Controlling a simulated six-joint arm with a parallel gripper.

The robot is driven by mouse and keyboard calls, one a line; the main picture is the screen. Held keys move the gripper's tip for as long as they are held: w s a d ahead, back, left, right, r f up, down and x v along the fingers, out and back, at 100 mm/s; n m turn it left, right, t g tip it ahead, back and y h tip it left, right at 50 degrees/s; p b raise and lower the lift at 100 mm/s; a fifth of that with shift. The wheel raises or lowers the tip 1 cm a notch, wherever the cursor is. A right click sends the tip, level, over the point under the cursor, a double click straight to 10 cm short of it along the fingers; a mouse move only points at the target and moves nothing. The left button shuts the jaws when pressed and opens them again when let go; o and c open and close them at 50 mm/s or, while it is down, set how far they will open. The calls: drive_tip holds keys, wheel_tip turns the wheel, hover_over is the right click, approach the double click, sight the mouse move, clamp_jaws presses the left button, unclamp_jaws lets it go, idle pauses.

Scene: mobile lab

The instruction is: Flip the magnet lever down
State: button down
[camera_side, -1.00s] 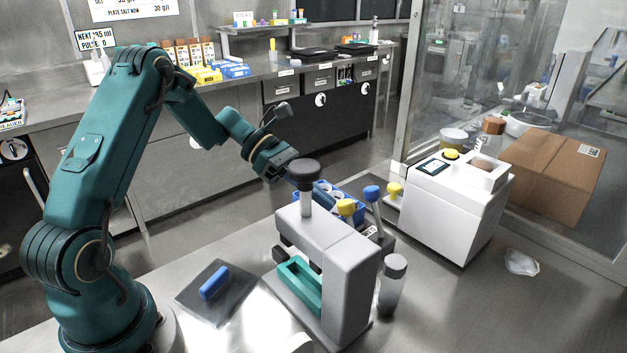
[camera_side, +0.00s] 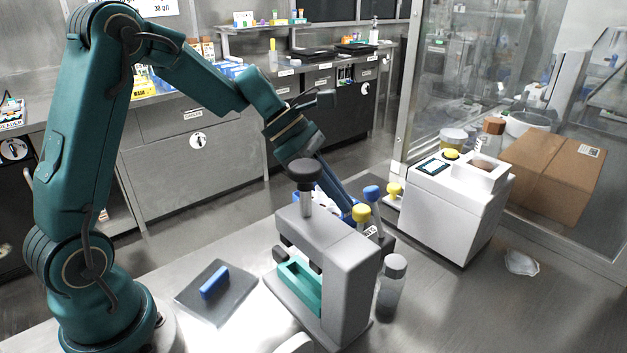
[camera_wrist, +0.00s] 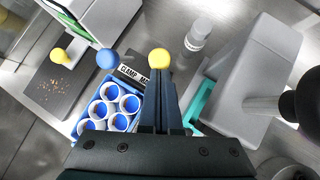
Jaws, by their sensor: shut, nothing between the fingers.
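Two levers stand behind the grey press, one with a blue knob (camera_side: 371,192) and one with a yellow knob (camera_side: 360,212). A label (camera_wrist: 133,77) by them is partly hidden and reads "CLAMP, MA…"; I cannot tell which lever is the magnet one. My gripper (camera_side: 350,207) points down at the yellow knob, its fingers shut and empty. In the wrist view the fingertips (camera_wrist: 160,76) are right at the yellow knob (camera_wrist: 159,58), apparently touching it. The blue knob (camera_wrist: 107,58) is apart from them, to the left.
A blue rack (camera_wrist: 108,105) of tubes sits beside the levers. The grey press (camera_side: 345,255) with a teal tray (camera_side: 300,285) stands in front. A capped vial (camera_side: 392,290) is to its right. A white device (camera_side: 460,215) stands behind, with another yellow-knobbed lever (camera_side: 394,189) beside it.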

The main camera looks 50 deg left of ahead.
drive_tip(key=shift+d+r+y, duration=0.2)
drive_tip(key=shift+d+y, duration=0.5)
drive_tip(key=shift+d, duration=0.8)
drive_tip(key=v, duration=1.3)
drive_tip(key=shift+s, duration=0.4)
drive_tip(key=shift+d, duration=0.2)
